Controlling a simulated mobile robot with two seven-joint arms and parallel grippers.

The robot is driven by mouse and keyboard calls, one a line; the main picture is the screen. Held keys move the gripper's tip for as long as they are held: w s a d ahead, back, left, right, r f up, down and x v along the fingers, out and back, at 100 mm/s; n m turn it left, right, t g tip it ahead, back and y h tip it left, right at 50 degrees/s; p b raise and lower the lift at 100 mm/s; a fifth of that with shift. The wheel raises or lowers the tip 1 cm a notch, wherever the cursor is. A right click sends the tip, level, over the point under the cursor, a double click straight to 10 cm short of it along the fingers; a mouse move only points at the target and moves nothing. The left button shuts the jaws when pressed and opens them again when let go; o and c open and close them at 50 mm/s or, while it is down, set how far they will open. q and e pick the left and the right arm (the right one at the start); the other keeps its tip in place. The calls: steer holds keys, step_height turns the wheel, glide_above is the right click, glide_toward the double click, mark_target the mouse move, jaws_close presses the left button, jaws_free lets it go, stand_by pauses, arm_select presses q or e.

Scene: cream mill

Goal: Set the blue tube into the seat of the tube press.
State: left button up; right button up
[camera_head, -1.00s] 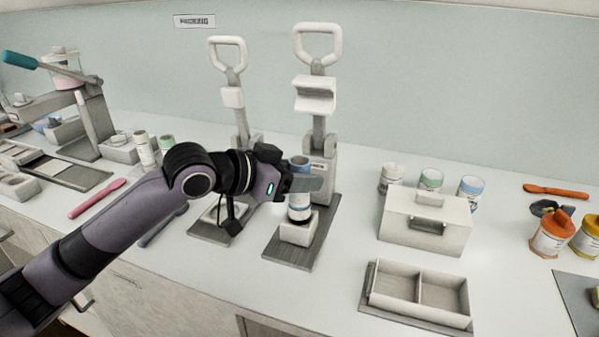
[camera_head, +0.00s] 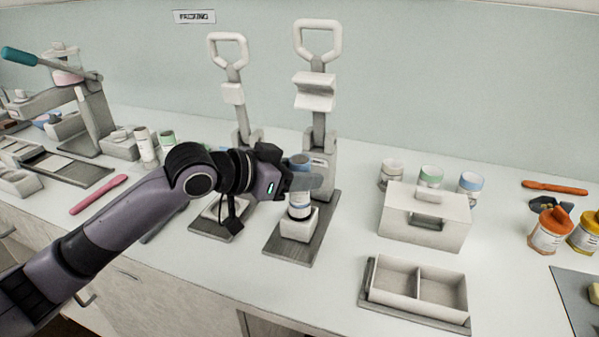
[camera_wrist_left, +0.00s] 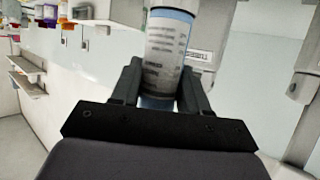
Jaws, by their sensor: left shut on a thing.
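My left gripper (camera_head: 303,183) is shut on the blue tube (camera_head: 299,163), a white labelled tube with blue bands, and holds it upright. In the left wrist view the tube (camera_wrist_left: 170,50) stands between the two fingers (camera_wrist_left: 160,88). In the head view the tube's lower end is at the pale block seat (camera_head: 299,226) of the tube press (camera_head: 320,150); I cannot tell whether it is fully down in it. The press lever with its loop handle (camera_head: 318,28) is raised. My right gripper is not in view.
A second, narrower press (camera_head: 228,95) stands left of the tube press. Right are a white box (camera_head: 425,215) with several small tubes behind it, and a two-part tray (camera_head: 418,290). An orange jar (camera_head: 551,232) stands far right. Bare counter lies between press and box.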

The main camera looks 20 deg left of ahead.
mark_target(290, 195)
arm_select(q)
steer(key=shift+f, duration=0.15)
steer(key=shift+f+b, duration=0.45)
steer(key=shift+f, duration=0.55)
steer(key=shift+f, duration=0.45)
steer(key=shift+f+b, duration=0.35)
steer(key=shift+f, duration=0.25)
steer(key=shift+f+p, duration=0.2)
steer(key=shift+p, duration=0.1)
stand_by(0.6)
steer(key=o, duration=1.1)
steer(key=shift+o, duration=0.2)
steer(key=shift+r, duration=0.1)
